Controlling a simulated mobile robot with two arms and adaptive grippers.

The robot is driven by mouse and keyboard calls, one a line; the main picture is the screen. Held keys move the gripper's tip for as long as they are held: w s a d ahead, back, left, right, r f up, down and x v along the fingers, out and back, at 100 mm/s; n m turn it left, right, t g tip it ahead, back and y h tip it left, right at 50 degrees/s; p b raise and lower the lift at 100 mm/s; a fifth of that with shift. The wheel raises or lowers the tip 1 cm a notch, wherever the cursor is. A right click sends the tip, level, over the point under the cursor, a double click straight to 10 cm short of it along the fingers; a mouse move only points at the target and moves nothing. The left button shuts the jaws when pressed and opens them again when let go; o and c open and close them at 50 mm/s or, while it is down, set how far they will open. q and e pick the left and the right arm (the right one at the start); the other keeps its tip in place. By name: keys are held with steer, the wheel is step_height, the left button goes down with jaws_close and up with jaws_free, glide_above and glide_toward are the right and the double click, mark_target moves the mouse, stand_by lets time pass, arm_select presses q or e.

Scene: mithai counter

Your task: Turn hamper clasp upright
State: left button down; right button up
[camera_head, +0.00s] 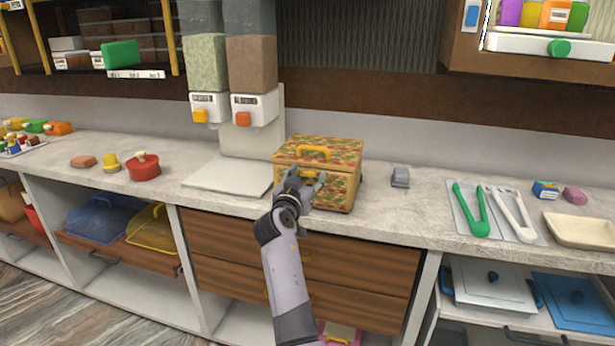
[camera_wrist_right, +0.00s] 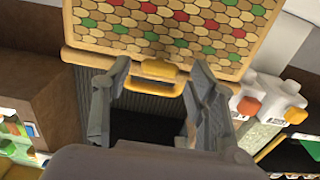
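The hamper (camera_head: 346,184) is a box with a red, green and tan tiled pattern and yellow edging, standing on the counter with its lid down. A yellow handle (camera_head: 313,152) shows on its lid. My right gripper (camera_head: 306,179) is at the hamper's front; in the head view it hides the front middle, where the clasp would show. In the right wrist view, its two fingers are apart, on either side of a yellow U-shaped part (camera_wrist_right: 155,82) at the hamper's yellow edge (camera_wrist_right: 100,58). I cannot tell whether they touch it. My left gripper is not in view.
A white dispenser stand (camera_head: 240,170) is just left of the hamper. A small grey object (camera_head: 400,177) lies to its right, then green tongs (camera_head: 472,210) and white tongs (camera_head: 514,212). A red pot (camera_head: 144,168) stands at left. Wooden drawers (camera_head: 350,265) are below.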

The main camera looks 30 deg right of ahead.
steer(key=c, duration=1.1)
steer(key=shift+n, duration=1.1)
steer(key=n+p, duration=0.1)
steer(key=n, duration=0.2)
steer(key=shift+w+r+n, duration=0.1)
steer(key=shift+n, duration=0.2)
steer(key=n+p, duration=0.2)
steer(key=n, duration=0.3)
steer(key=n+p, duration=0.2)
steer(key=n, duration=0.1)
steer(key=shift+w+a, duration=0.1)
steer(key=shift+f+n+p, duration=0.2)
steer(key=shift+n+p, duration=0.85)
steer(key=shift+n, duration=0.95)
